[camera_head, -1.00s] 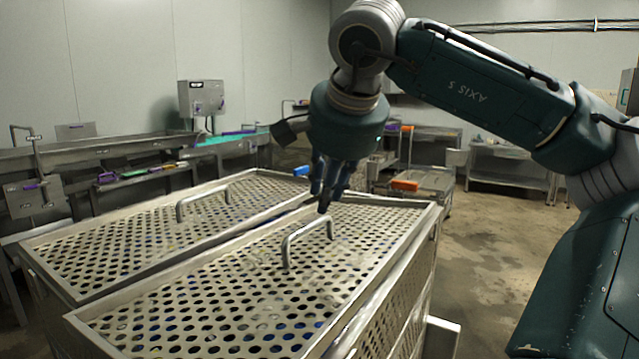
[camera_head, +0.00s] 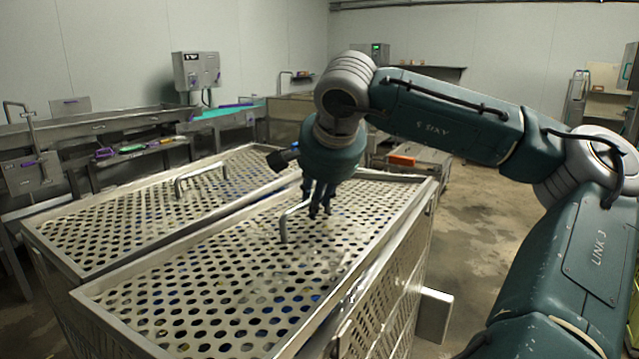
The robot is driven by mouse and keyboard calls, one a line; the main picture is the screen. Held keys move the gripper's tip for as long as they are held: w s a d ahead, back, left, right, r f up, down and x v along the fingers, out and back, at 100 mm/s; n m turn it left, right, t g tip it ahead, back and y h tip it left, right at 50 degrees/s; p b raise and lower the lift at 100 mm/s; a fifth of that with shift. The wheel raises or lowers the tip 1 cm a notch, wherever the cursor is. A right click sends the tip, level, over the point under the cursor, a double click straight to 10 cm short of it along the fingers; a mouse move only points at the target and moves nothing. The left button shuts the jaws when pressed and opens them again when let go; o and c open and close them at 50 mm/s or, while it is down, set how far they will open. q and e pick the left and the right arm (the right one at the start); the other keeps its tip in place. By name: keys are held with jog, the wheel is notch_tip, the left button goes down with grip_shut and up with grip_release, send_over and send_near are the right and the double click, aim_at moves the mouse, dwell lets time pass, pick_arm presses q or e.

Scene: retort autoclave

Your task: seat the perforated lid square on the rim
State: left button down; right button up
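A perforated steel lid (camera_head: 215,285) with a bar handle (camera_head: 285,230) lies on top of the nearer perforated basket (camera_head: 380,300). It lies roughly along the basket's rim (camera_head: 365,265); I cannot tell whether every edge is flush. Blue specks show through its holes. My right gripper (camera_head: 320,212) points down at the far end of this handle, its fingers close around or beside the bar. The fingers overlap the handle, so their grip on it is unclear. My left gripper is out of view.
A second basket with a perforated lid (camera_head: 130,228) and its own handle (camera_head: 200,178) stands close on the left. Steel benches (camera_head: 100,135) line the left wall, with a control box (camera_head: 197,72) above. Wet floor (camera_head: 485,225) is open at the right.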

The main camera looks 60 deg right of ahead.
jog(key=shift+w+d+f, duration=0.1)
jog(key=shift+w+f, duration=0.05)
jog(key=shift+f, duration=0.2)
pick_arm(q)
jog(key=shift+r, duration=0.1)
pick_arm(e)
grip_shut()
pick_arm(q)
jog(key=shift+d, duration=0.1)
pick_arm(e)
jog(key=shift+d, duration=0.1)
